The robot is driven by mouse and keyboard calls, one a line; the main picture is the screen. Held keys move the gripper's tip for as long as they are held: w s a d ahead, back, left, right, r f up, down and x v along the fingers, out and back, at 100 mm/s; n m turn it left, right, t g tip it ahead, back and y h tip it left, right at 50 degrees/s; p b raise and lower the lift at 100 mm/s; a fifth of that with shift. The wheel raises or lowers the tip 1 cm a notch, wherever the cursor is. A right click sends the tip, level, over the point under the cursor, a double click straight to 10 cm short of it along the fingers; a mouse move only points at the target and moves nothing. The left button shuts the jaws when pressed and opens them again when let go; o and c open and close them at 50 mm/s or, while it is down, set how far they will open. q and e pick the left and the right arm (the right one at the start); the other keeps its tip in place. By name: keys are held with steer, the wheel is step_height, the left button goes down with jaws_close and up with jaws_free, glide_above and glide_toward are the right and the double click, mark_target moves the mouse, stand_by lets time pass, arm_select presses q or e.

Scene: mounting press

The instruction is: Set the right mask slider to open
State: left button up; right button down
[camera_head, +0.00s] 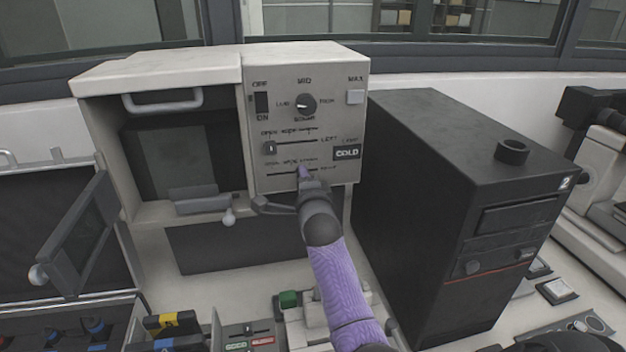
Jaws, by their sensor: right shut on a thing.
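The pale mounting press (348,118) stands at the back with its control panel facing me. The right mask slider is the lower slot (280,174) on the panel, with faint lettering above it that starts with OPEN at the left end. My right gripper (304,175) reaches up from below and is shut at this slot, right of its middle. Its tips hide the slider's knob. The left mask slider's knob (268,148) sits at the left end of the slot above. My left gripper is not in view.
A black box unit (420,170) stands close on the right of the press. The press has an open bay with a handle (163,101) on the left. A small ball-ended lever (229,217) sticks out below the bay. Switches and a COLD display (347,152) surround the sliders.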

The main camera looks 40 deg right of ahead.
mark_target(271, 175)
steer(key=w+a, duration=0.1)
steer(key=w+a+b, duration=0.1)
steer(key=a, duration=0.1)
steer(key=w+a, duration=0.1)
steer(key=a, duration=0.1)
steer(key=shift+a+f+b, duration=0.15)
steer(key=shift+a+b, duration=0.1)
steer(key=shift+b, duration=0.05)
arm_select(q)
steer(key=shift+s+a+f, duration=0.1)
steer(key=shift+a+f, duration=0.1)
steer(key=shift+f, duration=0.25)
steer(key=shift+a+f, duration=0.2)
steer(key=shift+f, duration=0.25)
arm_select(e)
steer(key=c, duration=0.9)
jaws_free()
steer(key=o, duration=0.5)
steer(key=shift+w+a, duration=0.1)
steer(key=shift+a, duration=0.05)
steer(key=shift+c, duration=0.2)
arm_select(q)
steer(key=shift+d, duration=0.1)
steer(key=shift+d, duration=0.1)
